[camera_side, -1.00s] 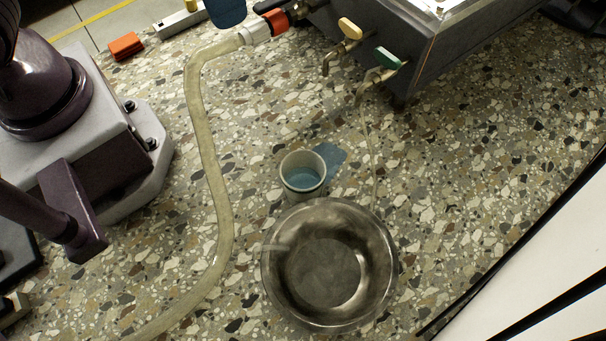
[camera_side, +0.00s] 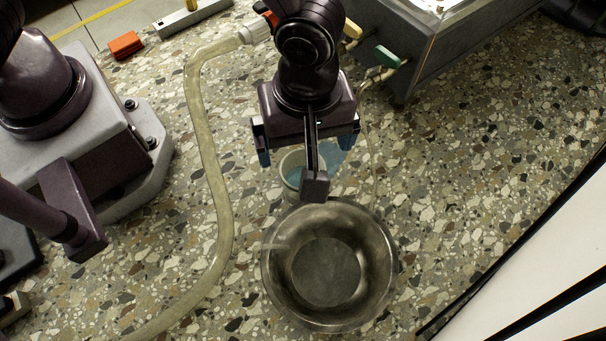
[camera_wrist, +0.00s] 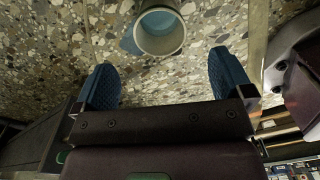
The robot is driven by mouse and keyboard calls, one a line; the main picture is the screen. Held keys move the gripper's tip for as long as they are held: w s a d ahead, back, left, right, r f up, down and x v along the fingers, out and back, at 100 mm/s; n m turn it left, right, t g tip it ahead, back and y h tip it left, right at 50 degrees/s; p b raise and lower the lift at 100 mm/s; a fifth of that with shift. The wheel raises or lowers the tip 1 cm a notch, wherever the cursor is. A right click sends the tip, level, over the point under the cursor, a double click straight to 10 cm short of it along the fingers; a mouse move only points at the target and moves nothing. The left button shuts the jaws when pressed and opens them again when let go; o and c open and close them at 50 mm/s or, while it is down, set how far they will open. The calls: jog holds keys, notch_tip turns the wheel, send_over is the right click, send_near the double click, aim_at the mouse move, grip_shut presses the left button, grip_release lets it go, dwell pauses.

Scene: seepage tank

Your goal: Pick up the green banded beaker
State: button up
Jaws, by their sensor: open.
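The beaker (camera_side: 291,163) stands upright on the speckled floor, a pale cup with bluish contents. No green band can be made out on it. In the side view my gripper (camera_side: 305,148) hangs over it and hides much of it. In the wrist view the beaker (camera_wrist: 160,33) shows at the top centre, beyond the blue fingertips. My gripper (camera_wrist: 164,68) is open there, its two fingers spread wide with nothing between them. The beaker is ahead of the gap, apart from both fingers.
A round metal bowl (camera_side: 375,275) sits close in front of the beaker. A pale hose (camera_side: 213,180) runs along the left. Right floor is clear.

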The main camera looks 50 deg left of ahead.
notch_tip(320, 180, down, 11)
jog(key=shift+a, duration=0.15)
dwell(0.4)
jog(key=c, duration=1.1)
jog(key=shift+r, duration=0.2)
